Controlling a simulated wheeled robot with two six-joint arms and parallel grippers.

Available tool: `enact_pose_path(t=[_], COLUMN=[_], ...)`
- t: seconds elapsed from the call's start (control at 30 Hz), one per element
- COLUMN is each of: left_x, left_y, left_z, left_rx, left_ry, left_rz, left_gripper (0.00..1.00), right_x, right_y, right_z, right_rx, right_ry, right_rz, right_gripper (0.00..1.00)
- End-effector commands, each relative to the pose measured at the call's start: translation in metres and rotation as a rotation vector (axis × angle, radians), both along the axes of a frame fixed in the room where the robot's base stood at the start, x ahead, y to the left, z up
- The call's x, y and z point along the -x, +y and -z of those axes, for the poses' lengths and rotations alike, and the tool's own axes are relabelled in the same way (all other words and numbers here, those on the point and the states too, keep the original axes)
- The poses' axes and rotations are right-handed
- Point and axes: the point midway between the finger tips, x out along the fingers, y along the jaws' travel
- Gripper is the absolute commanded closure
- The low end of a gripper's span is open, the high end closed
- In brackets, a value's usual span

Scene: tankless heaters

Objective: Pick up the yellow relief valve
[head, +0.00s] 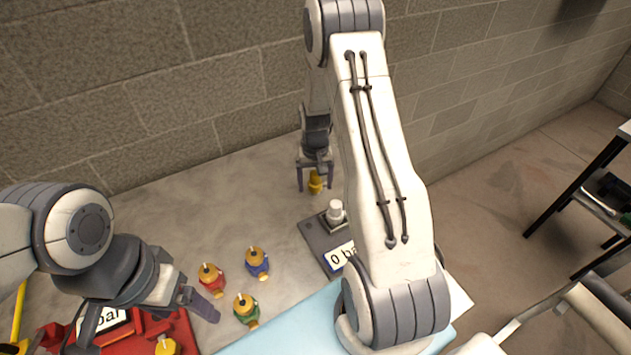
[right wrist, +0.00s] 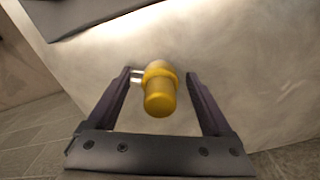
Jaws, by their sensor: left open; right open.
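The yellow relief valve (head: 315,182) stands on the grey tabletop near the wall in the head view. My right gripper (head: 315,186) is over it, with one finger on each side. In the right wrist view the valve (right wrist: 160,88) sits between the open fingers of the gripper (right wrist: 162,92), with visible gaps on both sides. Its small metal side outlet points toward the left finger and looks close to it; I cannot tell if they touch. My left gripper (head: 150,318) is open at the lower left, beside the red block.
Red (head: 212,279), blue (head: 257,262) and green (head: 246,309) valves with yellow tops stand left of centre. A grey plate with a white fitting and "0 bar" label (head: 338,256) lies near the yellow valve. A red block (head: 180,330) is at lower left.

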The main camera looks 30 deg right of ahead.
Motion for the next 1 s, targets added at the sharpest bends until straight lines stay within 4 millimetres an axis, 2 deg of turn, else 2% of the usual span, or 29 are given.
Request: enact_pose_path(t=[0.23,0.37,0.4,0.47,0.8,1.0], left_x=[0.000,0.000,0.000,0.000,0.000,0.000], left_y=[0.000,0.000,0.000,0.000,0.000,0.000], left_z=[0.000,0.000,0.000,0.000,0.001,0.007], left_rx=[0.000,0.000,0.000,0.000,0.000,0.000], left_ry=[0.000,0.000,0.000,0.000,0.000,0.000], left_rz=[0.000,0.000,0.000,0.000,0.000,0.000], left_gripper=[0.19,0.19,0.19,0.19,0.19,0.19], right_x=[0.000,0.000,0.000,0.000,-0.001,-0.001], right_y=[0.000,0.000,0.000,0.000,0.000,0.000], right_z=[0.002,0.002,0.002,0.002,0.000,-0.014], right_rx=[0.001,0.001,0.001,0.000,0.001,0.001], right_ry=[-0.002,-0.002,-0.002,-0.001,-0.003,-0.005], right_rz=[0.000,0.000,0.000,0.000,0.000,0.000], right_gripper=[0.15,0.65,0.80,1.00,1.00,1.00])
